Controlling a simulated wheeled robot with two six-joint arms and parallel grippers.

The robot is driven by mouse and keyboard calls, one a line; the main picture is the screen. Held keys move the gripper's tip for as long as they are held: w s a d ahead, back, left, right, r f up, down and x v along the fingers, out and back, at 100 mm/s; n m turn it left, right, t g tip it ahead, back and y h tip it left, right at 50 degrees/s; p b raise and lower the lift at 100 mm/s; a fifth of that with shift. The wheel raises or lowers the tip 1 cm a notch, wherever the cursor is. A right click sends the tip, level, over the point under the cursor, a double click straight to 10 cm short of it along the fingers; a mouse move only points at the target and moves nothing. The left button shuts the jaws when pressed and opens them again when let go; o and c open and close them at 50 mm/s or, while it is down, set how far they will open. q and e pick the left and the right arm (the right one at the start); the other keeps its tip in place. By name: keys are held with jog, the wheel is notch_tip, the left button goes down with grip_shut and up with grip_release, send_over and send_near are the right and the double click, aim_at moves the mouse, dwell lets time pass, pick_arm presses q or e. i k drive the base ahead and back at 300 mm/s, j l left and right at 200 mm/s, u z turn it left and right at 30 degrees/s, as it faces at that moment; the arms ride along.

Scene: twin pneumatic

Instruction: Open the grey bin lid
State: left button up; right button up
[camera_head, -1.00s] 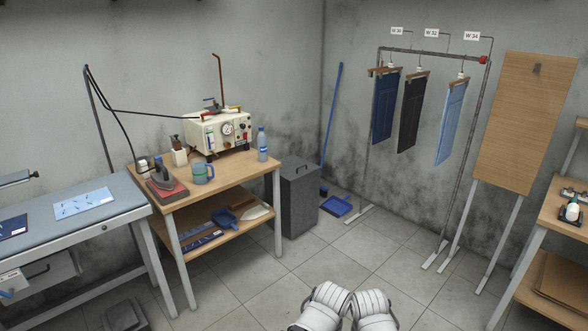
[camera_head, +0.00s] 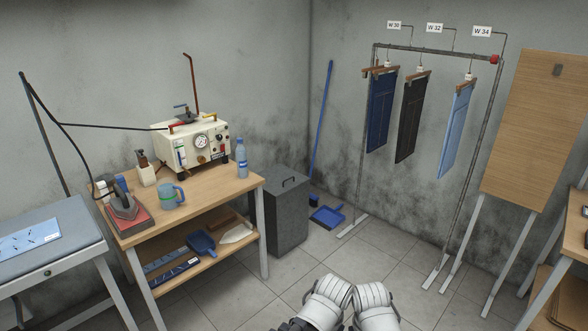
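The grey bin (camera_head: 287,217) stands on the floor near the back corner, just right of the wooden table. Its flat lid (camera_head: 274,180) is down and has a dark handle (camera_head: 289,182) on top. Two white segmented parts of my arms show at the bottom centre, well in front of the bin and apart from it. My gripper fingers are not visible, so their state does not show.
The wooden table (camera_head: 222,194) carries a steam unit (camera_head: 190,148), an iron, a mug and a bottle (camera_head: 241,160). A blue dustpan (camera_head: 327,217) lies right of the bin. A clothes rack (camera_head: 436,53) stands further right. The tiled floor before the bin is clear.

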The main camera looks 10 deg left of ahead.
aim_at(281, 179)
jog(key=i+j, duration=0.15)
jog(key=i, duration=0.35)
jog(key=i+j+z, duration=0.1)
jog(key=i, duration=0.4)
jog(key=i+j, duration=0.2)
jog(key=i, duration=0.3)
jog(key=i+j+z, duration=0.1)
jog(key=i, duration=0.4)
jog(key=i+j, duration=0.35)
jog(key=i, duration=0.15)
jog(key=i+j+z, duration=0.1)
jog(key=i, duration=0.4)
jog(key=j, duration=0.1)
